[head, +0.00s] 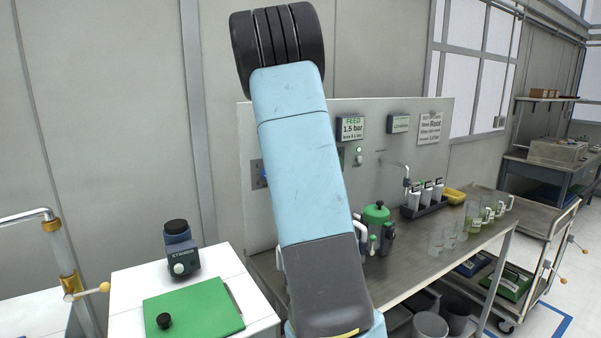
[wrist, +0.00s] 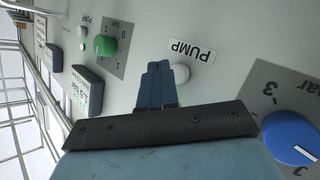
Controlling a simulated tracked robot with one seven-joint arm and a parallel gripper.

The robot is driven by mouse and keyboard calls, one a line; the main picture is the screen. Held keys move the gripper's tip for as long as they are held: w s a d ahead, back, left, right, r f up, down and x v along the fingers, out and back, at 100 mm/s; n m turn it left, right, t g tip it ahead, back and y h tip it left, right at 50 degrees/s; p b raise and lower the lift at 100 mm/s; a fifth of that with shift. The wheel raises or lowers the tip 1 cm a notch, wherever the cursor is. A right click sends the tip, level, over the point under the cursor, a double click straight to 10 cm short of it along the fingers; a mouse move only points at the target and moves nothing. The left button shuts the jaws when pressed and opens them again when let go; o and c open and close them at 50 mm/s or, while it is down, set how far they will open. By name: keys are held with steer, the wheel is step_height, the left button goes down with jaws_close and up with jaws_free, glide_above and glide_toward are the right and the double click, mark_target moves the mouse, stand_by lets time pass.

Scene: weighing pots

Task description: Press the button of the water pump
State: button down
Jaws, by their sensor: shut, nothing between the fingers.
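In the wrist view, a white round button (wrist: 181,73) sits on the pale panel beside a label reading PUMP (wrist: 190,50). My gripper (wrist: 155,68) is shut and empty, with its blue fingertips pointing at the panel just left of the button. The fingers overlap the button's left side closely; I cannot tell whether they touch it or the panel. In the head view, my blue arm stands in front of the panel (head: 415,150) and hides my gripper and the pump button.
A blue knob (wrist: 290,138) and a green knob (wrist: 105,45) flank the button on the panel. The bench (head: 430,262) below holds a green-lidded pot (head: 376,213), glass beakers (head: 436,240) and a yellow tray (head: 454,196).

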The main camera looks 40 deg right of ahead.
steer(key=shift+s+a, duration=0.15)
steer(key=shift+s, duration=2.1)
